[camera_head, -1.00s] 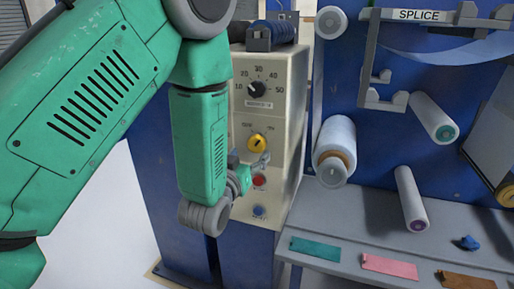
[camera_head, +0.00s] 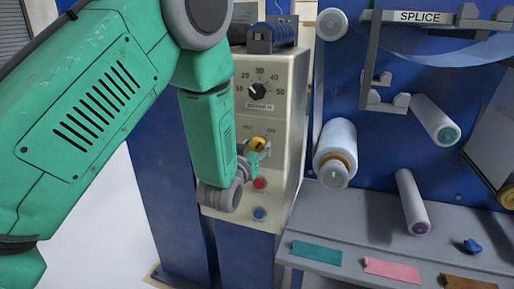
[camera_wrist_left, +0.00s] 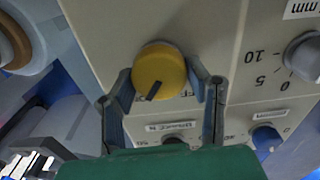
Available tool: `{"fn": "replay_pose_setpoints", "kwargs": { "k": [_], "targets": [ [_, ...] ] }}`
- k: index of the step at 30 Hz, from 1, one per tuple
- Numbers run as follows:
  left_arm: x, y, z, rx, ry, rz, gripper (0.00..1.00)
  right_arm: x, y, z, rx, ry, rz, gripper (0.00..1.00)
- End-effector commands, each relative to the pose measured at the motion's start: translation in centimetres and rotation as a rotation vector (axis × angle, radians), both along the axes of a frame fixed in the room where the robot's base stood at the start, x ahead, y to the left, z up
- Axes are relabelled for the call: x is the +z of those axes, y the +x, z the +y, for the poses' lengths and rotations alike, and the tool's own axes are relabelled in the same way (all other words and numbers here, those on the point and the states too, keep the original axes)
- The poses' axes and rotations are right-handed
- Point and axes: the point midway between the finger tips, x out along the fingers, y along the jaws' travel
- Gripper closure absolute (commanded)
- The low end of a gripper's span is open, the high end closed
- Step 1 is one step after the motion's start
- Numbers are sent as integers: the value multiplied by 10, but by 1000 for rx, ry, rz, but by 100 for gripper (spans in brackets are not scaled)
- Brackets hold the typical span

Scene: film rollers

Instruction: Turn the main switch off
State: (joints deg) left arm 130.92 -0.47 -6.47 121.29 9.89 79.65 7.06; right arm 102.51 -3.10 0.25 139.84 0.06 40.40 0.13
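The main switch appears to be the yellow round knob (camera_head: 258,143) on the cream control panel. In the left wrist view the yellow knob (camera_wrist_left: 160,68) has a dark pointer line toward its lower left, and a partly hidden label ending in "FF" is beside it. My left gripper (camera_head: 260,150) is at the knob in the head view. In the left wrist view my left gripper (camera_wrist_left: 163,80) has its fingers apart, one on each side of the knob, with a narrow gap seeming to show. Contact is hard to judge. My right gripper is out of view.
On the panel are a black dial (camera_head: 257,91) above, and a red button (camera_head: 260,184) and a blue button (camera_head: 260,213) below. White film rollers (camera_head: 336,150) stand to the right. A grey shelf (camera_head: 350,220) carries teal, pink and brown strips.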

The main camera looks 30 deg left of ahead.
Motion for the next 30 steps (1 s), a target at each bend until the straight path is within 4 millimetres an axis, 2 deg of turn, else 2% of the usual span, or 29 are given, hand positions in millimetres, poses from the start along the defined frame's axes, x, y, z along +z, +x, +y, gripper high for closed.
{"fn": "replay_pose_setpoints", "kwargs": {
  "k": [8,14,30],
  "targets": [
    [-2,1,-1,-2,-26,-2,85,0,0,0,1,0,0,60],
    [-2,1,0,-1,-113,-22,85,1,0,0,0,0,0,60],
    [-4,0,1,0,-584,-135,85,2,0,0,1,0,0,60]
  ]
}}
